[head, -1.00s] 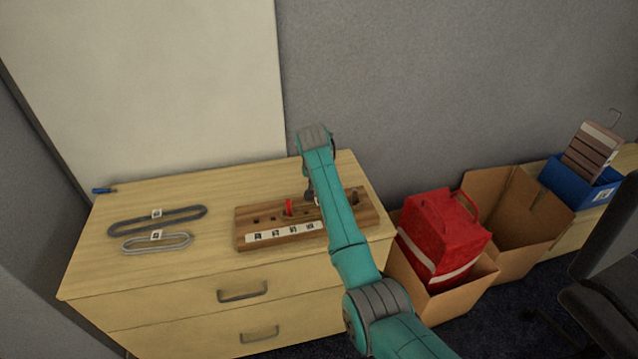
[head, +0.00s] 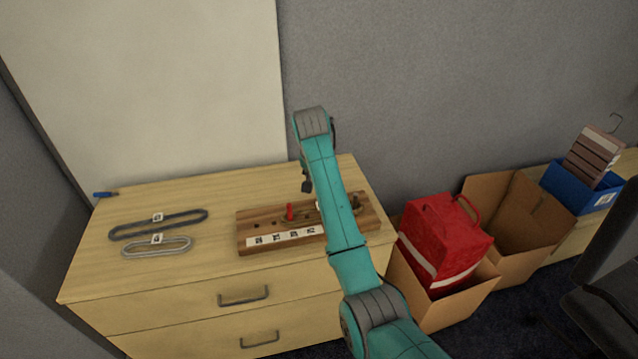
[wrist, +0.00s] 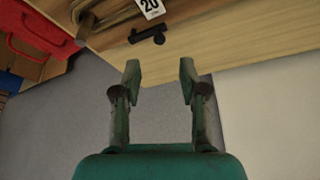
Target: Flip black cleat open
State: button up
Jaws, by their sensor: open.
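A brown wooden board (head: 255,238) lies on the dresser top, with a row of white labels along its front edge. A red upright piece (head: 290,212) stands on it, and a round dark and tan fitting shows at its right end (head: 357,204). My arm hides the part between. In the wrist view a small black piece (wrist: 147,36) lies beside a white tag marked 20; I cannot tell whether it is the black cleat. My gripper (wrist: 160,75) is open and empty, apart from the black piece. In the head view its dark tip (head: 306,186) shows above the board's rear edge.
Two grey loops, one dark (head: 180,219) and one light (head: 172,247), lie left of the board on the dresser (head: 100,270). A blue-handled tool (head: 104,194) lies at the back left. A red bag (head: 440,236) in a carton stands right. A wall rises behind.

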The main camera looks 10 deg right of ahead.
jog(key=shift+v, duration=2.25)
jog(key=shift+s+f, duration=0.1)
jog(key=shift+s, duration=0.05)
